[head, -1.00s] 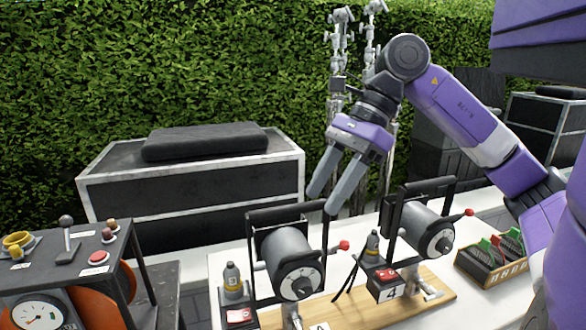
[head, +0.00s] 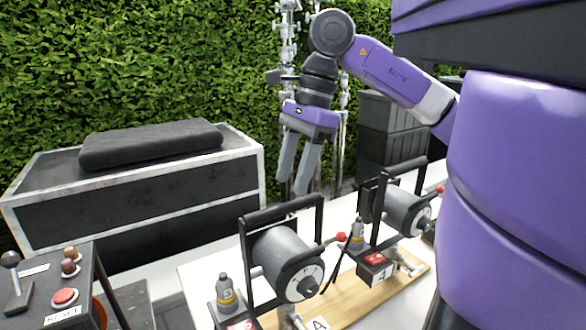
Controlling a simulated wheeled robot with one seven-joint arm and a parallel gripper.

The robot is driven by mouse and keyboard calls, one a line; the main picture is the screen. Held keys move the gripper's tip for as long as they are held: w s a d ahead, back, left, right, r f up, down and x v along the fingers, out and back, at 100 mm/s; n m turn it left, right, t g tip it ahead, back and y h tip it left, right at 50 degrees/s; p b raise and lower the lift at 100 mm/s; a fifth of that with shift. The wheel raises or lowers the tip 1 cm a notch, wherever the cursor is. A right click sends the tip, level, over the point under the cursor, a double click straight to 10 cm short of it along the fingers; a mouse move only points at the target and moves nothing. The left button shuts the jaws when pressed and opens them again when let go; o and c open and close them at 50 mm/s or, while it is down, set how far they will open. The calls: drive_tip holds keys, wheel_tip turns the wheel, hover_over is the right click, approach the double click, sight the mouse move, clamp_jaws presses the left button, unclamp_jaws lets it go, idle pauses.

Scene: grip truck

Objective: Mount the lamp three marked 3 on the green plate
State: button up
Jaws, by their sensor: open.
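My gripper (head: 293,186) is open and empty, pointing down above and behind the nearer lamp. The nearer lamp (head: 283,262) is a grey drum with a black yoke and a red knob, standing on the wooden board. I cannot read a 3 on either lamp. No green plate shows now.
A large black case (head: 140,195) and a control box with a red button (head: 64,297) are at left. Metal stands rise behind the gripper.

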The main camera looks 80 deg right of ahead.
sight(284, 204)
drive_tip(key=b+x, duration=0.2)
drive_tip(key=x, duration=0.2)
drive_tip(key=shift+f, duration=0.15)
drive_tip(key=b+x, duration=0.3)
drive_tip(key=shift+a+b, duration=0.1)
drive_tip(key=shift+b, duration=0.25)
drive_tip(key=shift+c, duration=0.3)
clamp_jaws()
idle(1.0)
drive_tip(key=shift+r, duration=0.45)
drive_tip(key=shift+r+p, duration=1.7)
drive_tip(key=shift+r, duration=1.7)
